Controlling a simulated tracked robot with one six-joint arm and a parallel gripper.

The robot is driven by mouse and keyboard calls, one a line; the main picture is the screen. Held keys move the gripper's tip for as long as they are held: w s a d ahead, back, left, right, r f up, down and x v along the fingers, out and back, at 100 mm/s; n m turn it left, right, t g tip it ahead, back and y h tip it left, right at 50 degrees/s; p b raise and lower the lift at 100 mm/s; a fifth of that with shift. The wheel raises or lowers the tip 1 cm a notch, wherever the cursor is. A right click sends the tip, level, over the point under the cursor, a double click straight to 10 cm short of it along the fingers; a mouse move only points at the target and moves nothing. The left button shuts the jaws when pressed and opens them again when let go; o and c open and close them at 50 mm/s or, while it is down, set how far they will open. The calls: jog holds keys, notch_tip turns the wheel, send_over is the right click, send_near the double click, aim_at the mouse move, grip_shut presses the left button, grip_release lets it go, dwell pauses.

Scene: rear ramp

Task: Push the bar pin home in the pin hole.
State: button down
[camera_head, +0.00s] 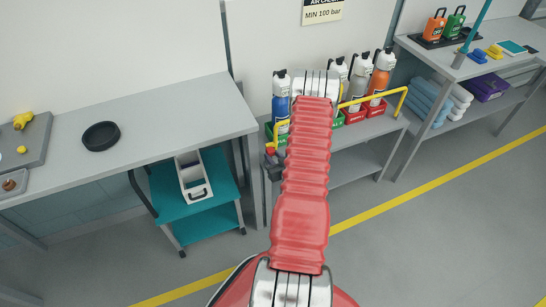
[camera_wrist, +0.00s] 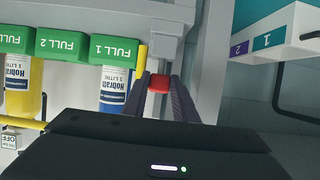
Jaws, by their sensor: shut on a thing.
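My gripper (camera_wrist: 158,92) is shut on a small red piece, which I take to be the bar pin (camera_wrist: 158,83), between its two dark fingertips. In the wrist view the pin sits close to the end of the yellow bar (camera_wrist: 142,60). I cannot tell whether it is in the pin hole, which does not show. In the head view the yellow bar (camera_head: 350,103) runs in front of the cylinders, and my gripper (camera_head: 270,160) is at its left end, partly hidden by my red arm.
In the wrist view, blue (camera_wrist: 113,88) and yellow (camera_wrist: 20,90) cylinders stand by green holders marked FULL. The floor right of my arm is clear.

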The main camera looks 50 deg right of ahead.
jog(key=shift+f, duration=0.9)
jog(key=c, duration=1.3)
grip_release()
jog(key=shift+c, duration=0.2)
jog(key=shift+s, duration=0.1)
jog(key=v, duration=1.3)
jog(key=shift+s, duration=0.25)
jog(key=shift+a, duration=0.1)
